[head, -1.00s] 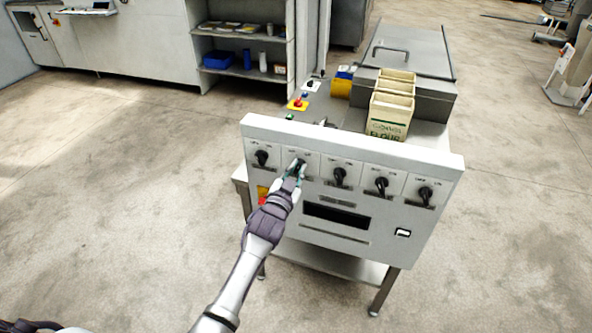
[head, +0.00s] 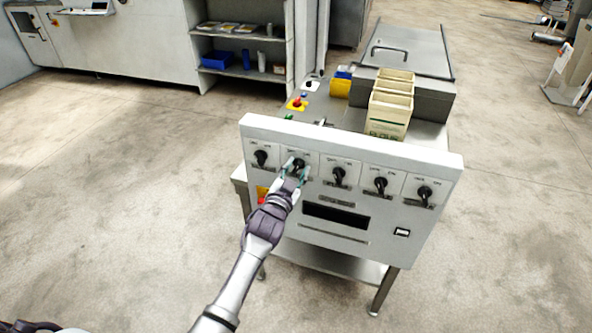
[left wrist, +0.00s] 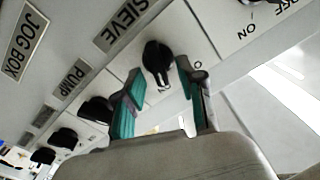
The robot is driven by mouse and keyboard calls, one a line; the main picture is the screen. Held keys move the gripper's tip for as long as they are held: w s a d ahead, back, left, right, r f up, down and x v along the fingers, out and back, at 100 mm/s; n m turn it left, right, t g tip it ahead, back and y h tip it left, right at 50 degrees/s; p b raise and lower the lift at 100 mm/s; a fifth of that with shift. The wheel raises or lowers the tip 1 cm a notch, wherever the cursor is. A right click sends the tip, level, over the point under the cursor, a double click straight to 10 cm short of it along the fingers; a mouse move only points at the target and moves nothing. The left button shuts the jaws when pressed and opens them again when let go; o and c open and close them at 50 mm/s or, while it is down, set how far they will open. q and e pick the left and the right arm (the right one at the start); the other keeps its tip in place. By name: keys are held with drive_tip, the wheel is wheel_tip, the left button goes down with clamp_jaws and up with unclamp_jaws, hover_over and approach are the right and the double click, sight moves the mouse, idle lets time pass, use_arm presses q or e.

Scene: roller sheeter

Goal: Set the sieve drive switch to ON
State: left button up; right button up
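The sieve drive switch is a black rotary knob (head: 298,164), second from left in the row on the white panel. In the left wrist view the knob (left wrist: 157,60) stands beside the SIEVE label (left wrist: 127,23). My left gripper (head: 296,172) is at this knob, with its teal fingertips (left wrist: 158,95) spread on either side. Gaps show between the knob and the fingers. The knob's handle points toward the lower edge of the wrist view. The marks around it are partly hidden, so I cannot read its setting for sure. My right gripper is out of view.
Other black knobs flank it: one to the left (head: 261,157) and several to the right, the nearest (head: 339,176) close by. The PUMP label (left wrist: 73,80) marks a neighbouring knob. Flour cartons (head: 390,115) stand behind the panel. The floor left of the machine is clear.

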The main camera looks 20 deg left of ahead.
use_arm(q)
drive_tip(key=s, duration=1.2)
drive_tip(key=shift+a, duration=0.2)
idle(0.4)
drive_tip(key=s+f+g, duration=0.3)
drive_tip(key=s+f, duration=0.2)
drive_tip(key=f, duration=0.7)
drive_tip(key=s+f+n+g, duration=0.1)
drive_tip(key=s+f+g, duration=0.3)
drive_tip(key=f, duration=0.7)
drive_tip(key=s+f+g, duration=0.2)
drive_tip(key=s+f, duration=0.4)
drive_tip(key=f, duration=0.6)
drive_tip(key=s+a+f+g, duration=0.1)
drive_tip(key=s+f, duration=0.4)
drive_tip(key=s, duration=0.6)
drive_tip(key=s+a+f+n+g, duration=0.1)
drive_tip(key=s+f+g, duration=0.3)
drive_tip(key=s, duration=0.7)
drive_tip(key=s+a+f+g, duration=0.1)
drive_tip(key=s+f+g, duration=0.2)
drive_tip(key=s+f, duration=0.5)
drive_tip(key=s, duration=0.2)
drive_tip(key=shift+s+a+n+y+b, duration=0.3)
drive_tip(key=shift+s+a+b, duration=0.05)
drive_tip(key=shift+s, duration=0.05)
